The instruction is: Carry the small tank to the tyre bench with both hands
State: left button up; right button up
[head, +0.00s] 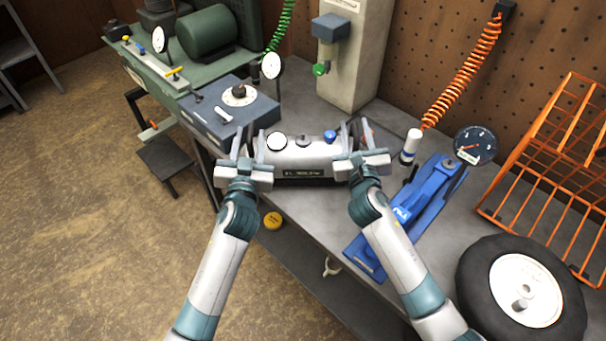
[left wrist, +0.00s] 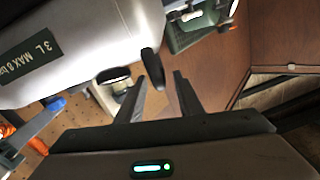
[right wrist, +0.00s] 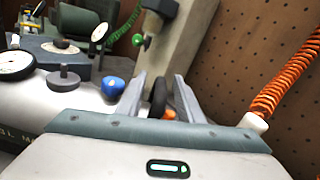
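The small tank (head: 305,157) is a silver cylinder with a gauge, a knob, a blue cap and a dark label. It lies sideways over the grey workbench near its front edge; I cannot tell whether it touches the top. My left gripper (head: 246,147) is at its left end, fingers apart; in the left wrist view a black end handle (left wrist: 152,68) shows between the fingertips. My right gripper (head: 362,140) is at its right end, fingers apart, with the other black handle (right wrist: 158,97) between them. The tank also shows in the left wrist view (left wrist: 90,35).
A blue-grey box with a dial (head: 228,108) stands left of the tank. A blue jack-like tool (head: 410,212) lies close on the right. Beyond are a wheel with tyre (head: 525,290), an orange wire rack (head: 550,165) and a grey column (head: 350,60). Open floor lies left.

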pick_arm(q)
jog(key=s, duration=0.8)
jog(key=shift+s, duration=0.25)
pick_arm(e)
jog(key=s, duration=1.2)
jog(key=shift+d, duration=0.15)
jog(key=shift+s, duration=0.1)
dwell(0.3)
